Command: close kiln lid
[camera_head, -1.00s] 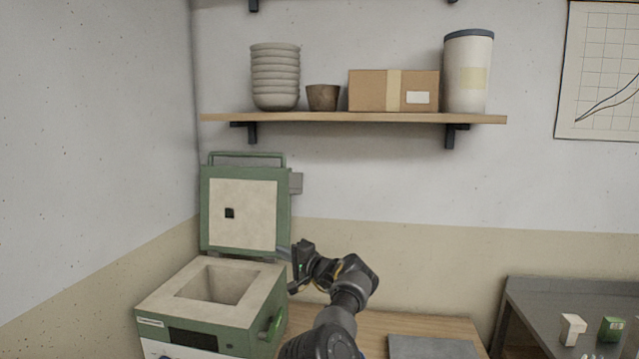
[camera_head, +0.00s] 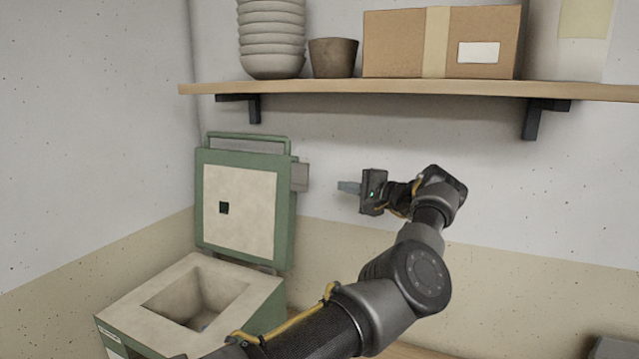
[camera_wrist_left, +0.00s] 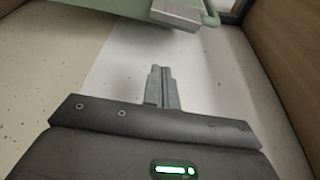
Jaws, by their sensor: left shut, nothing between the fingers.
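The kiln lid (camera_head: 240,205) stands open and upright at the back of the kiln (camera_head: 262,293), its pale inner face with a small dark square turned forward. A green bar handle (camera_head: 247,139) runs along its top edge. The kiln's square chamber shows open below it. My left gripper (camera_head: 342,187) is shut and empty, to the right of the lid and apart from it, in front of the wall. In the left wrist view the shut fingers (camera_wrist_left: 161,84) point toward the lid's green edge (camera_wrist_left: 110,8) and a grey block (camera_wrist_left: 176,14) at the top. My right gripper is not in view.
A wall shelf (camera_head: 400,88) above holds stacked bowls (camera_head: 271,40), a brown pot (camera_head: 333,58), a cardboard box (camera_head: 398,42) and a pale canister (camera_head: 568,35). Open space lies between the shelf and my left gripper. A wall stands left of the kiln.

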